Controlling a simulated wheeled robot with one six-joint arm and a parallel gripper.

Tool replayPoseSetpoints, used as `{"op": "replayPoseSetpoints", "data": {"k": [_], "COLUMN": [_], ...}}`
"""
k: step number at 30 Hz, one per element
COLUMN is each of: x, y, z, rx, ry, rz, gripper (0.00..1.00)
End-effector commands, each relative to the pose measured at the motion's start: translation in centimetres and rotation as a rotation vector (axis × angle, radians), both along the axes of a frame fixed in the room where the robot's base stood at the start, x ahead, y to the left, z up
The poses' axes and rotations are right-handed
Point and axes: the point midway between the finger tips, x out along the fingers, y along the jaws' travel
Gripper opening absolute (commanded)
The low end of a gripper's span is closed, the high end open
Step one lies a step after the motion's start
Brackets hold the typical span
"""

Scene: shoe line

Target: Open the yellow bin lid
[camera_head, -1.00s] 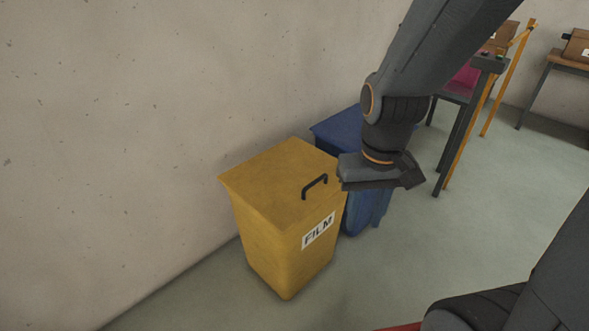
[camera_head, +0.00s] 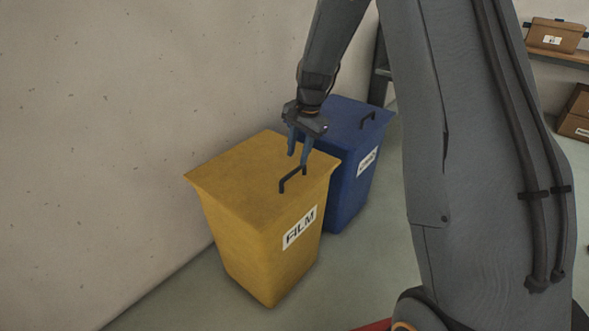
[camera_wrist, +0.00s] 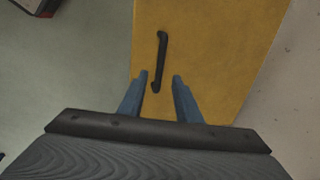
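The yellow bin (camera_head: 265,235) stands by the wall with a "FILM" label on its front. Its yellow lid (camera_head: 250,165) is shut and carries a black bar handle (camera_head: 292,179), which also shows in the wrist view (camera_wrist: 160,62). My gripper (camera_head: 299,160) points down above the lid, close to the handle's far end. In the wrist view its two blue fingers (camera_wrist: 160,77) are apart, with the near end of the handle showing between them. Nothing is held. I cannot tell the exact height of the fingertips above the handle.
A blue bin (camera_head: 350,185) with its own black handle stands right behind the yellow bin. The wall (camera_head: 100,130) is close on the left. A shelf with cardboard boxes (camera_head: 555,35) is at the far right. My arm hides much of the right side.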

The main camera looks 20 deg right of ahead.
Motion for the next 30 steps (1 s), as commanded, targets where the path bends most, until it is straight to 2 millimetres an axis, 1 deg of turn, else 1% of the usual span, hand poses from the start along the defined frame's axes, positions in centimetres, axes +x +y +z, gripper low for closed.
{"op": "replayPoseSetpoints", "data": {"k": [1, 3, 6, 10, 15, 23, 24, 28, 29, 30], "x": [0.0, 0.2, 0.4, 0.7, 0.9, 0.9, 0.9, 0.9, 0.9, 0.9], "y": [0.1, 0.3, 0.4, 0.6, 0.7, 0.7, 0.7, 0.7, 0.7, 0.7], "z": [-0.9, -2.0, -3.5, -5.0, -5.9, -6.0, -6.0, -6.0, -6.0, -6.0], "rx": [-0.001, 0.000, -0.001, -0.001, -0.001, -0.001, -0.001, -0.001, -0.001, -0.001], "ry": [0.002, 0.003, 0.002, 0.000, 0.000, -0.001, -0.001, -0.001, -0.001, -0.001], "rz": [0.001, 0.001, 0.002, 0.003, 0.004, 0.004, 0.004, 0.004, 0.004, 0.004], "gripper": [0.31, 0.31, 0.31, 0.31, 0.31, 0.31, 0.24, 0.02, 0.00, 0.00]}}
